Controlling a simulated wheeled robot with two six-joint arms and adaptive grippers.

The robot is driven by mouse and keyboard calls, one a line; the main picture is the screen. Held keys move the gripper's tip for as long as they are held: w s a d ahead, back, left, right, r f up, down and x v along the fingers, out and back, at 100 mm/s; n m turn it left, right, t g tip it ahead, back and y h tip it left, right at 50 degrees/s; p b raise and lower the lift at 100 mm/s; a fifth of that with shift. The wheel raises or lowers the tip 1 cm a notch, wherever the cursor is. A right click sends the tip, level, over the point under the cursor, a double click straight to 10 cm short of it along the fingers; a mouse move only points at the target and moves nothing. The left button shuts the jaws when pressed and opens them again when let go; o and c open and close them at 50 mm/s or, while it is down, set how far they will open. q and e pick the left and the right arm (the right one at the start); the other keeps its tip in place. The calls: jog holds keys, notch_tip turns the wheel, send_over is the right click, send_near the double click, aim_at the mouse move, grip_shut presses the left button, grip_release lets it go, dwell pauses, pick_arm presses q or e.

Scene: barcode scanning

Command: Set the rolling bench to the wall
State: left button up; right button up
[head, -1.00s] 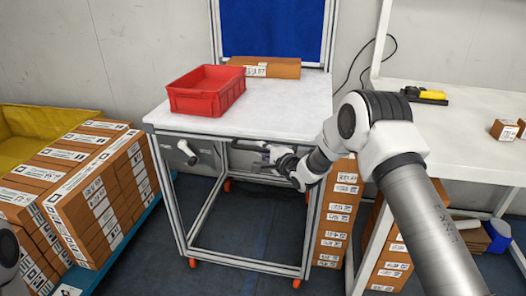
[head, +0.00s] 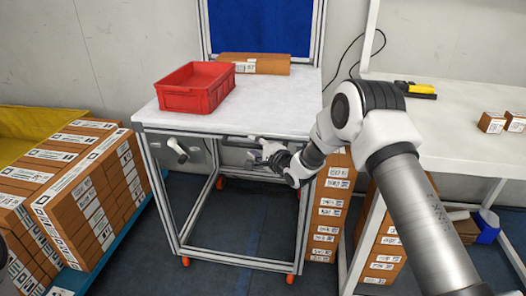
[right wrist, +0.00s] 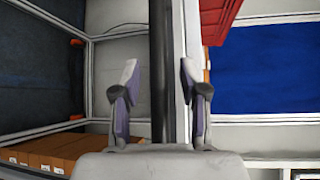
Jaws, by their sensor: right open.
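The rolling bench (head: 280,105) has a white top, a metal frame, orange casters and an upright blue back panel (head: 262,25). It stands close to the grey wall (head: 140,50); the gap behind it is hidden. My right gripper (head: 262,153) is at the bench's front edge, just under the top. In the right wrist view, the open fingers (right wrist: 160,75) stand on either side of a dark bar (right wrist: 158,60) along that edge, with gaps visible. My left gripper is not in view.
A red bin (head: 190,101) and a brown carton (head: 262,66) sit on the bench top. Stacked cartons (head: 85,190) stand close on the left. A white table (head: 460,125) with cartons beneath it is close on the right. Dark floor shows under the bench.

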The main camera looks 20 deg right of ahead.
jog(key=v, duration=1)
jog(key=shift+s, duration=0.4)
jog(key=shift+d, duration=0.15)
jog(key=s+a+f+n+g+p, duration=0.15)
jog(key=s+a+f+g, duration=0.25)
jog(key=s+f, duration=0.5)
jog(key=s+a+f+n+g+p, duration=0.1)
jog(key=s+a+f+g+p, duration=0.25)
jog(key=s+f, duration=0.45)
jog(key=s+f+n+g+h, duration=0.1)
jog(key=s+n, duration=0.3)
jog(key=s, duration=0.4)
jog(key=s+f+n+g+h, duration=0.1)
jog(key=s+f+n+g, duration=0.3)
jog(key=s, duration=0.4)
jog(key=s+f+n+g+h, duration=0.1)
jog(key=s+f+n+g, duration=0.2)
jog(key=s+n, duration=0.3)
jog(key=s, duration=0.2)
jog(key=shift+s, duration=0.35)
